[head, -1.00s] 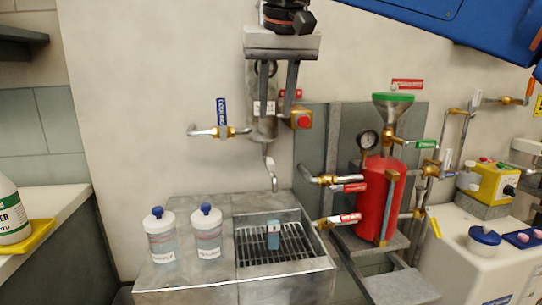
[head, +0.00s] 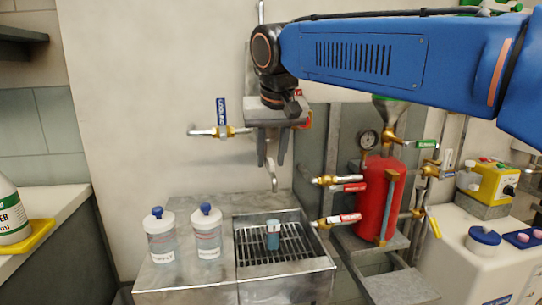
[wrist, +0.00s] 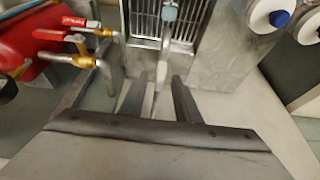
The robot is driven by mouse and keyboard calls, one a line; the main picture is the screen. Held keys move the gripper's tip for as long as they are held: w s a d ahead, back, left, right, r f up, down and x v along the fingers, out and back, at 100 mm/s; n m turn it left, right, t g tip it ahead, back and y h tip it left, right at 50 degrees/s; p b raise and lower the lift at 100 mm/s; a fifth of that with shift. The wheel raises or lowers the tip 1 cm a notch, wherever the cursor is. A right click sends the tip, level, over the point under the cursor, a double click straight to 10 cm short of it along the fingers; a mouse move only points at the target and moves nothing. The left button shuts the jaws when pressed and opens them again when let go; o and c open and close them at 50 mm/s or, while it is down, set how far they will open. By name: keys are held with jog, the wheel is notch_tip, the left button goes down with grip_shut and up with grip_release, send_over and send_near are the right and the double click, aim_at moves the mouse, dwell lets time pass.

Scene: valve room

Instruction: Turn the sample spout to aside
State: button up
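The sample spout (head: 273,182) is a thin grey hooked pipe on the back wall, its tip hanging down near the back of the sink. My gripper (head: 272,162) points down in front of the wall, its fingers just above the spout's hook; its palm hides the spout's upper part and body. In the wrist view my gripper (wrist: 160,80) is open, with the pale spout pipe (wrist: 157,88) showing between the two fingers. I cannot tell whether either finger touches it. A small blue-grey vial (head: 273,234) stands on the sink grate (head: 255,250) below.
Two blue-capped bottles (head: 160,240) (head: 207,238) stand left of the grate. A blue-tagged cooling valve (head: 221,120) is left of my gripper. A red cylinder (head: 378,200) with red-tagged valves (head: 345,219) stands to the right. Free air lies above the sink.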

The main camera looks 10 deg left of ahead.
grip_shut()
jog(key=w+d+n+g+y, duration=0.2)
jog(key=w+d+n, duration=0.3)
jog(key=n, duration=0.3)
jog(key=shift+d+y, duration=0.3)
jog(key=shift+d, duration=0.25)
jog(key=shift+n, duration=0.3)
dwell(0.4)
grip_release()
